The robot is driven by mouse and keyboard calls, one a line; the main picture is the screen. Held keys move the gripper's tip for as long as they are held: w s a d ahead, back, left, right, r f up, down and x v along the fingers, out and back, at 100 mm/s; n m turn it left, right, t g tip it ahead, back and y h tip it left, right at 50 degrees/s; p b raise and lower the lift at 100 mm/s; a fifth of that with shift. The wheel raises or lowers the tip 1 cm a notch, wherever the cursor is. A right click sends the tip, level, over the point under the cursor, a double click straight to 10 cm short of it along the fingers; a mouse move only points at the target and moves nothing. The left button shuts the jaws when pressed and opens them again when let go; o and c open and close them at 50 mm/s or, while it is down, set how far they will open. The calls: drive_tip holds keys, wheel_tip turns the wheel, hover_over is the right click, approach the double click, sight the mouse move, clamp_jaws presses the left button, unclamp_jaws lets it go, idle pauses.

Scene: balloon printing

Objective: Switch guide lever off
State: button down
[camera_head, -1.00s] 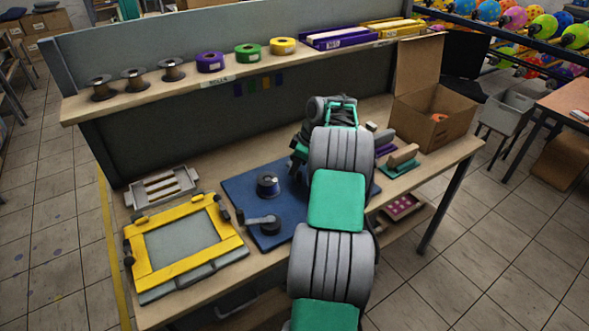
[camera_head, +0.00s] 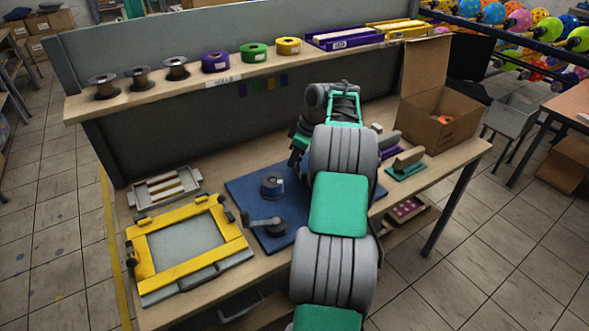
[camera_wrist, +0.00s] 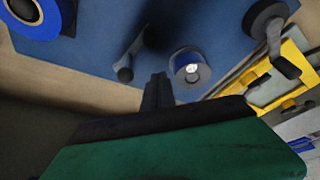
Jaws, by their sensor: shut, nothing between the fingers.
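The blue board (camera_head: 238,190) lies on the workbench with levers and a roll fixture. A grey crank-like lever (camera_head: 265,222) stands at its front left; it also shows in the wrist view (camera_wrist: 268,25). A smaller dark lever (camera_wrist: 125,70) shows on the board in the wrist view and is hidden behind my arm in the head view. I cannot tell for sure which is the guide lever. A dark cylinder with a blue band (camera_head: 272,186) stands behind the crank. My gripper (camera_wrist: 158,88) is shut and empty, with its fingertips between the small lever and the banded cylinder in the picture.
A yellow frame (camera_head: 185,274) lies left of the board, a grey tray (camera_head: 165,187) behind it. A blue roll (camera_wrist: 38,15) is at the wrist view's upper left. A cardboard box (camera_head: 440,122) stands at the right. A shelf (camera_head: 225,83) with spools runs along the back.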

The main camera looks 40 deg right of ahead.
drive_tip(key=p+v, duration=0.1)
drive_tip(key=v, duration=0.5)
drive_tip(key=shift+w+a, duration=0.1)
drive_tip(key=shift+w, duration=0.05)
